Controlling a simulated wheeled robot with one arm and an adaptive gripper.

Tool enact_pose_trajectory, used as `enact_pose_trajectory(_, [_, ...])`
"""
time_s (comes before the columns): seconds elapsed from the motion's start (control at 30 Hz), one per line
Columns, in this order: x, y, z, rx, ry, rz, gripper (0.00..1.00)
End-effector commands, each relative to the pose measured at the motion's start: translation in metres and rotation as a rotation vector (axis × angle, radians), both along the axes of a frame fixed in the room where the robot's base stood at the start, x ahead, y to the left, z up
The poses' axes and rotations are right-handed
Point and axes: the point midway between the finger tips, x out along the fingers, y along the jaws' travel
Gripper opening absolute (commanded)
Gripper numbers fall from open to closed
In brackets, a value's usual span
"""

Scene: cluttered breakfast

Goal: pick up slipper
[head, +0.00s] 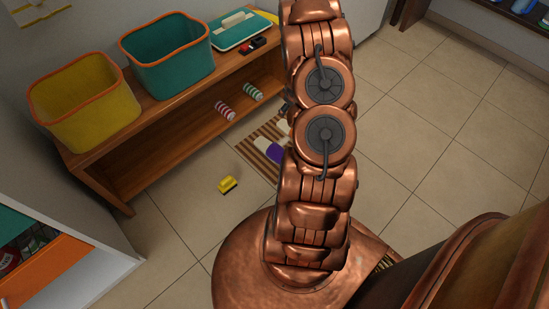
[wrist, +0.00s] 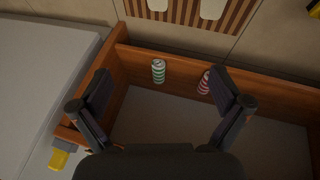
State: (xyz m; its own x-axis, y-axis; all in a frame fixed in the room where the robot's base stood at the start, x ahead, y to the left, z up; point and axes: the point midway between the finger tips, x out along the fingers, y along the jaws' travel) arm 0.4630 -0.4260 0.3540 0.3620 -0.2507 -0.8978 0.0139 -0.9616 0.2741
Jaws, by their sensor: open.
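A purple and white slipper (head: 268,151) lies on a brown-and-cream striped mat (head: 246,150) on the floor, beside my arm in the head view. A second pale shape (head: 284,126) is mostly hidden behind my arm, perhaps its pair. In the wrist view two pale ends, likely the slippers, show on the mat at the top edge, one left (wrist: 157,4) and one right (wrist: 212,9). My gripper (wrist: 161,75) is open and empty above the wooden bench, apart from the slippers. It is hidden in the head view.
A wooden bench (head: 175,100) holds a yellow bin (head: 85,105), a teal bin (head: 168,60) and a teal case (head: 240,30). A red-striped can (head: 225,111) and a green-striped can (head: 252,91) are on its lower shelf. A yellow toy (head: 228,184) lies on the floor. Floor at right is clear.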

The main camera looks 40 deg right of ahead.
Motion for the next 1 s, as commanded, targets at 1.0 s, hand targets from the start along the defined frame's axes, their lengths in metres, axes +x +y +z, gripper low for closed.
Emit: enact_pose_trajectory(1.0, [-0.009,0.055,-0.284,0.289,-0.407,0.103,1.0])
